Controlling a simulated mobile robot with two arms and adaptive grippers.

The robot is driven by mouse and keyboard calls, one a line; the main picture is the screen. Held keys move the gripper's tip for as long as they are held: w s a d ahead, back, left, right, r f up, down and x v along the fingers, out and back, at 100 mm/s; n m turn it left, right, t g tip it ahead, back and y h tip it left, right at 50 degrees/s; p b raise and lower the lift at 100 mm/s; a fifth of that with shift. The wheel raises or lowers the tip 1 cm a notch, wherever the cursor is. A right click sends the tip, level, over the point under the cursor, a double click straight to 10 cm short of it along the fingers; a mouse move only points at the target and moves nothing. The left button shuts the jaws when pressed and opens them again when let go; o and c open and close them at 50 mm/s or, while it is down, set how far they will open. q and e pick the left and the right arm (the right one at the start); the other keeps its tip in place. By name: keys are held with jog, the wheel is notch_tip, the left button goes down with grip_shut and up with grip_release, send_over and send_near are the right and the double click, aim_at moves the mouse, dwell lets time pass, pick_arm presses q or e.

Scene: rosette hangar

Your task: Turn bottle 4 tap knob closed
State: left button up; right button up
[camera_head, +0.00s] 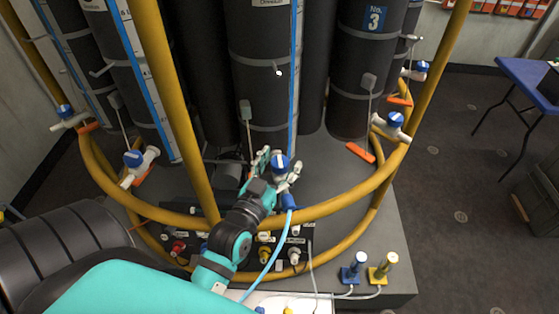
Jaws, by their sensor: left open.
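A white tap with a blue knob (280,162) sits low in front of the middle dark grey bottle (259,62). No number 4 can be read on that bottle; the label at its top is cut off. My left gripper (272,163) is open at this tap, with its fingers around or just beside the blue knob. Whether they touch the knob I cannot tell, and part of the tap is hidden by the gripper. A light blue hose (273,262) runs down from below the tap. My right gripper is not in view.
A yellow tubular frame (335,212) rings the bottles in front of the tap. Other blue-knobbed taps stand at the left (133,158) and right (395,119). The bottle marked No. 3 (368,60) is to the right. Blue (354,268) and yellow (382,268) fittings stand on the base's front edge.

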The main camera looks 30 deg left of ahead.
pick_arm(q)
jog(key=shift+c, duration=0.2)
jog(key=c, duration=1.2)
jog(key=shift+m+h, duration=0.3)
jog(key=shift+h, duration=0.2)
jog(key=shift+m+h, duration=1.2)
jog(key=shift+h, duration=0.5)
jog(key=m+h+b, duration=0.1)
jog(key=h, duration=0.1)
jog(key=shift+f+m+h, duration=0.15)
jog(key=shift+m+h, duration=0.15)
jog(key=shift+h, duration=0.1)
jog(key=shift+m+g+h+b, duration=0.5)
jog(key=shift+m+h+b, duration=0.15)
jog(key=shift+h, duration=0.35)
jog(key=shift+a+m+h, duration=0.1)
jog(key=shift+m+h, duration=0.15)
jog(key=shift+h, duration=0.05)
